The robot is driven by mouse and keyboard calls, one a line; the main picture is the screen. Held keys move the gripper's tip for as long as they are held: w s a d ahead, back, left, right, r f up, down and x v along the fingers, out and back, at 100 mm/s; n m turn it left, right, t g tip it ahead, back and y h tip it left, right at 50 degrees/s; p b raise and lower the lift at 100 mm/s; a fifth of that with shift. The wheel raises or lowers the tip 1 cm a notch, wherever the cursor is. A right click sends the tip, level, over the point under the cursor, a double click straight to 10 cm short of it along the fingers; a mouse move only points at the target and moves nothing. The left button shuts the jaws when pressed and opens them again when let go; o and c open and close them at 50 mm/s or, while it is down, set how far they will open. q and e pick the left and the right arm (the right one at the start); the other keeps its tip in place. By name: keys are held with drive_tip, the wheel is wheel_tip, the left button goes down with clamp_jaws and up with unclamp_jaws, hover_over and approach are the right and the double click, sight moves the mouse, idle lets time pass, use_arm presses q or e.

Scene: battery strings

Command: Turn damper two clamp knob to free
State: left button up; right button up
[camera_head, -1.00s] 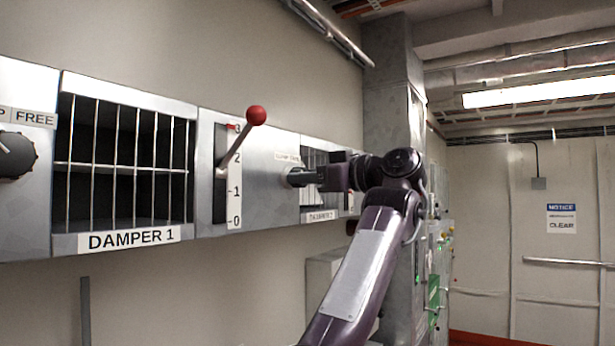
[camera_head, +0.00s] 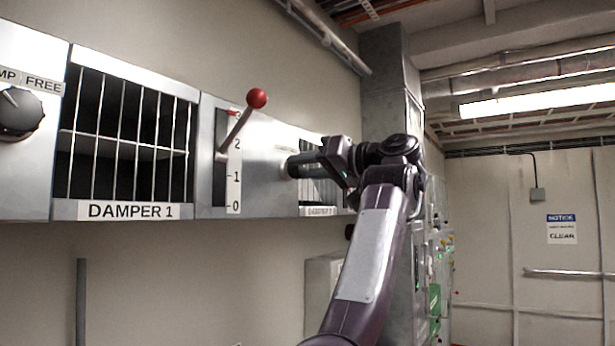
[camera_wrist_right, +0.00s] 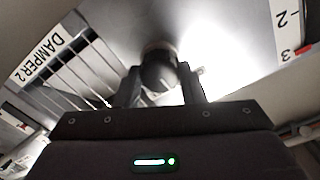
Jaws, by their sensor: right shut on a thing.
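The damper two clamp knob (camera_wrist_right: 158,72) is a dark round knob on the bright metal panel. In the right wrist view it sits between the two fingers of my right gripper (camera_wrist_right: 155,88), which is shut on it. In the head view my right gripper (camera_head: 303,164) reaches the panel just right of the lever scale and covers most of the knob. The knob's pointer and its label cannot be read now. The DAMPER 2 label (camera_wrist_right: 38,53) and its barred opening (camera_wrist_right: 85,80) show in the right wrist view. My left gripper is not in view.
A lever with a red ball (camera_head: 257,98) juts out left of my right gripper, beside a numbered scale (camera_head: 234,178). The DAMPER 1 grille (camera_head: 125,140) and another clamp knob (camera_head: 20,112) are farther left. A grey column (camera_head: 388,85) stands behind my arm.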

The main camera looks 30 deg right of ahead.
drive_tip(key=m+b, duration=0.1)
drive_tip(key=m, duration=0.3)
drive_tip(key=shift+d+m, duration=0.1)
drive_tip(key=shift+m, duration=0.3)
drive_tip(key=m, duration=0.5)
drive_tip(key=shift+r+b, duration=0.1)
drive_tip(key=shift+b, duration=0.2)
drive_tip(key=shift+m, duration=0.4)
drive_tip(key=o, duration=0.8)
drive_tip(key=shift+c, duration=0.2)
drive_tip(key=shift+o, duration=1.1)
drive_tip(key=shift+w, duration=0.2)
